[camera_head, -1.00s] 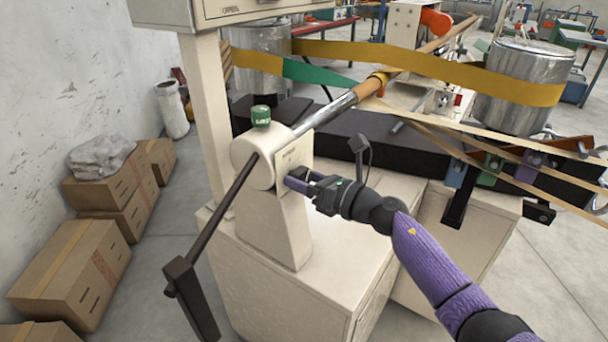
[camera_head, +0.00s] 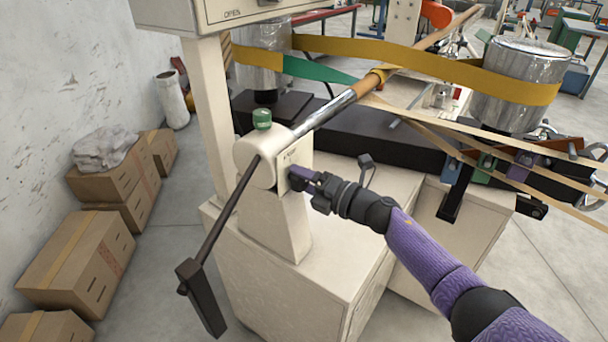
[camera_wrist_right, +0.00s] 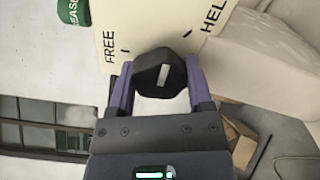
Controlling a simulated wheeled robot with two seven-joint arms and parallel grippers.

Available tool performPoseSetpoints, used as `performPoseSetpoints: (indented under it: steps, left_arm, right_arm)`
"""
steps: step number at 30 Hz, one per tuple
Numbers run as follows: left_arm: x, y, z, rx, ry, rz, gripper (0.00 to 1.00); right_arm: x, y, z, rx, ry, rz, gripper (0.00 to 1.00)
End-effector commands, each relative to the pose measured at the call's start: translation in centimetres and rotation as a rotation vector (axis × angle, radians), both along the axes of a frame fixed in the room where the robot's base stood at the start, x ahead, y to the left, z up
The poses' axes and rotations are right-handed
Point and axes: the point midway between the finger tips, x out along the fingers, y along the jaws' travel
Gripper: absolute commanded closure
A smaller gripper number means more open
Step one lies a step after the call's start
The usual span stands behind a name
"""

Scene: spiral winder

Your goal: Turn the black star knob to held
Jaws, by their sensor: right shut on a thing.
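The black star knob (camera_wrist_right: 158,72) sits on a cream plate (camera_wrist_right: 168,22) in the right wrist view, with a white bar on its face. The plate reads FREE at left and HEL, cut off, at right, each with a tick mark. The white bar points roughly up the picture, between the two ticks. My right gripper (camera_wrist_right: 160,88) has its purple fingers on both sides of the knob, shut on it. In the head view my right gripper (camera_head: 297,178) is at the side plate of the cream crank housing and hides the knob. My left gripper is out of view.
A crank arm with a dark handle (camera_head: 200,290) hangs at the front left of the housing. A green button (camera_head: 262,119) stands on top. A steel shaft (camera_head: 330,108) runs back right, with yellow webbing. Cardboard boxes (camera_head: 75,262) line the left wall.

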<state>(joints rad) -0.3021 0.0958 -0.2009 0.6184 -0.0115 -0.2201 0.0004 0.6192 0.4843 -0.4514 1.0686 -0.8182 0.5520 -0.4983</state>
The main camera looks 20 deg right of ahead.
Motion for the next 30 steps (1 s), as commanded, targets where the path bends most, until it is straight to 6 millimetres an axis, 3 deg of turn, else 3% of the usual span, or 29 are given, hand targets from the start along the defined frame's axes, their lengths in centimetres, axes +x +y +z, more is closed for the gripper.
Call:
performPoseSetpoints:
  steps: [15,30]
  left_arm:
    - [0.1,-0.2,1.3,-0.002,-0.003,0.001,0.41]
    - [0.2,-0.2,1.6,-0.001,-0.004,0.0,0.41]
  right_arm:
    - [0.0,-0.1,0.0,0.281,0.22,-0.001,0.93]
    - [0.0,0.0,-0.1,0.353,0.276,0.0,0.93]
